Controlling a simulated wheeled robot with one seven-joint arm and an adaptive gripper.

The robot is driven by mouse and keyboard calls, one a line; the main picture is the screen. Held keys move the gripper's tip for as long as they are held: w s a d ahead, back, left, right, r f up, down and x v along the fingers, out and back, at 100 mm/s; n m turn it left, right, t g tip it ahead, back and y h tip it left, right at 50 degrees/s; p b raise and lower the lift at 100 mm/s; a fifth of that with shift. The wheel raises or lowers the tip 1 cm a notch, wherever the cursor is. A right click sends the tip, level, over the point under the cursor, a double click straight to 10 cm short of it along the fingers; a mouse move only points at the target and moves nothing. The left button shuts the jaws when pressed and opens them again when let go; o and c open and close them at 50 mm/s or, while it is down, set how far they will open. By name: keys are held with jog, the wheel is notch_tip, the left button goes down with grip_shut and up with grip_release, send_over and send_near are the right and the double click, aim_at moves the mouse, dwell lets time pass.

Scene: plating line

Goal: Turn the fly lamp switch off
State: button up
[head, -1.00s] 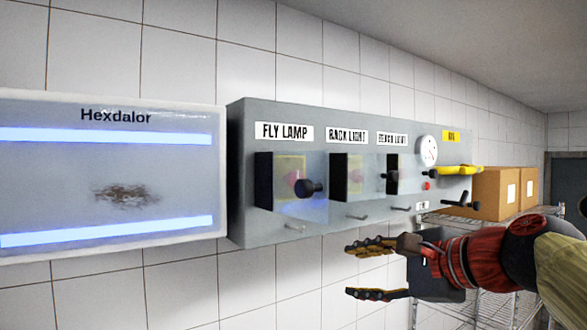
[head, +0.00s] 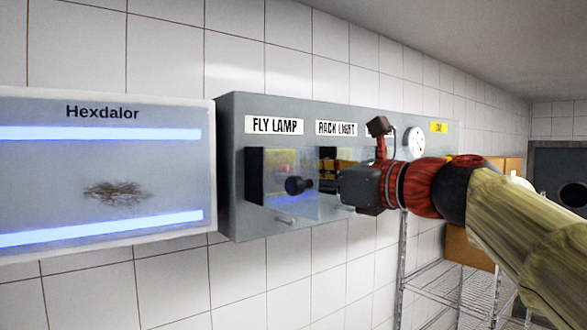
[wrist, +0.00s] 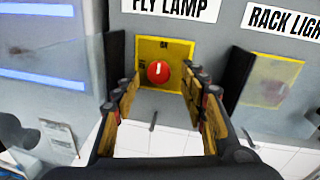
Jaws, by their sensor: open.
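The fly lamp switch is a round red knob (wrist: 158,73) with a short, nearly upright white mark, on a yellow plate (wrist: 180,50) under the FLY LAMP label (head: 274,125). In the head view my gripper (head: 329,172) is right of the fly lamp housing, partly hiding the rack light switch.
The Hexdalor lamp (head: 105,180) at left has two lit blue tubes. The grey panel (head: 232,200) also bears the RACK LIGHT label (head: 336,128) and a gauge (head: 414,143). A wire shelf (head: 450,285) with cardboard boxes stands lower right.

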jog(key=shift+x, duration=0.95)
jog(key=shift+c, duration=1.3)
jog(key=c, duration=0.7)
grip_shut()
